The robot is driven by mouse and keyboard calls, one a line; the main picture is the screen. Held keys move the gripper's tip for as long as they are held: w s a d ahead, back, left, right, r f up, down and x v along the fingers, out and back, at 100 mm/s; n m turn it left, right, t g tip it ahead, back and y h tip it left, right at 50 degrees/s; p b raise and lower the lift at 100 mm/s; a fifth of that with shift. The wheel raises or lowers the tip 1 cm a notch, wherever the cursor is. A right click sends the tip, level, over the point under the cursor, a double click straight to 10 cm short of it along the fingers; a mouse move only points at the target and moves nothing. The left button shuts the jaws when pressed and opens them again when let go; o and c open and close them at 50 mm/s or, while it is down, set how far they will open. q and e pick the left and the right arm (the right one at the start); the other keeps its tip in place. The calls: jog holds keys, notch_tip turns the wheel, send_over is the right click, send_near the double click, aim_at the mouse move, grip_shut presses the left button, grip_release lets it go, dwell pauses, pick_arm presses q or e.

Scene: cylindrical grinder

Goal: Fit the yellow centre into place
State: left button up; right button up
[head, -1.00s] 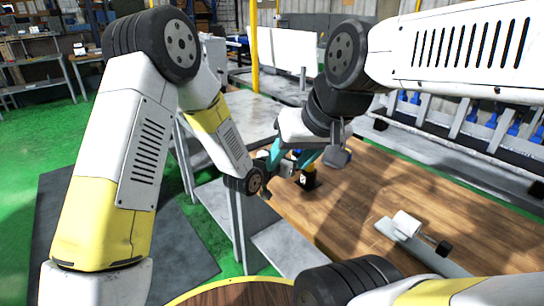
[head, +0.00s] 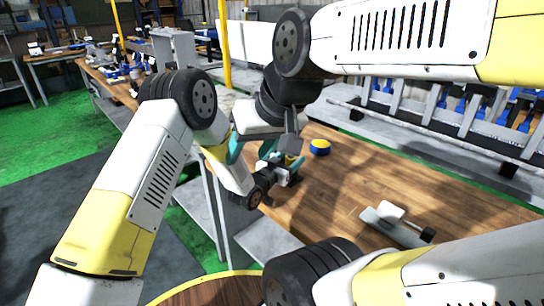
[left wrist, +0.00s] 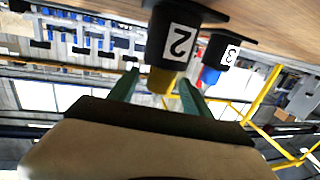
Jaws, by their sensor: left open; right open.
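The yellow centre (left wrist: 162,80) shows in the left wrist view at a black holder marked 2 (left wrist: 177,38); the picture is upside down there. My left gripper (left wrist: 158,77) is open, its teal fingers on either side of the yellow piece; I cannot tell whether they touch it. In the head view my left gripper (head: 288,165) is partly hidden at the table's near left edge. My right gripper (head: 252,152) is open and points down just beside it, overlapping it in the picture. Nothing shows between the right fingers.
A black holder marked 3 (left wrist: 222,52) with a blue piece (left wrist: 210,75) stands beside holder 2. A round blue and yellow thing (head: 319,148) is on the wooden table (head: 350,185). A grey base with a white block (head: 391,212) lies farther right. Table between them is bare.

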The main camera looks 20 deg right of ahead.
pick_arm(q)
jog(key=shift+d, duration=0.15)
grip_shut()
jog(key=shift+r, duration=0.1)
